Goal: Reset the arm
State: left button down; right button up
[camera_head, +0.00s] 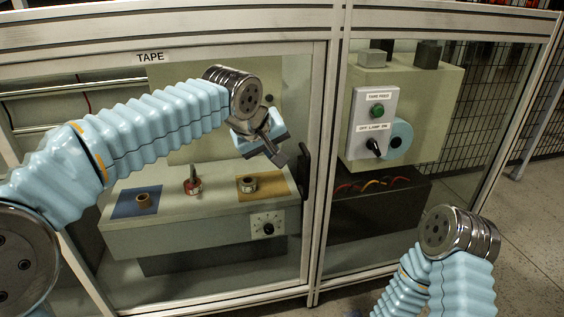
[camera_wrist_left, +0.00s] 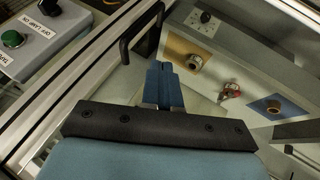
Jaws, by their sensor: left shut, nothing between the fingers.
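My left arm comes in from the left in the head view, in a light blue ribbed sleeve. Its gripper (camera_head: 277,156) is shut and empty, in front of the glass panel of the TAPE cabinet, near the black door handle (camera_head: 304,160). In the left wrist view the shut fingers (camera_wrist_left: 164,84) point up the picture, with the handle (camera_wrist_left: 142,32) just beyond them to the left. My right arm shows at the lower right of the head view, bent at a metal joint; its gripper is not in view.
Behind the glass, a bench (camera_head: 200,212) carries a blue mat (camera_head: 125,209) and a tan mat (camera_head: 275,187), each with a ring-shaped part, and a red part (camera_head: 193,186) between them. A control box (camera_head: 373,110) with a green button and black knob is on the right.

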pick_arm(q)
notch_tip(320, 180, down, 31)
jog(key=s+a+m+g, duration=0.2)
jog(key=a+g, duration=0.1)
jog(key=s+a+f+g, duration=0.1)
jog(key=s+a+f, duration=0.2)
jog(key=s+f, duration=0.8)
jog(key=s+a+f+g, duration=0.2)
jog(key=s+a+f, duration=0.2)
jog(key=s+f, duration=0.7)
jog(key=shift+s+h, duration=0.4)
jog(key=shift+s, duration=0.35)
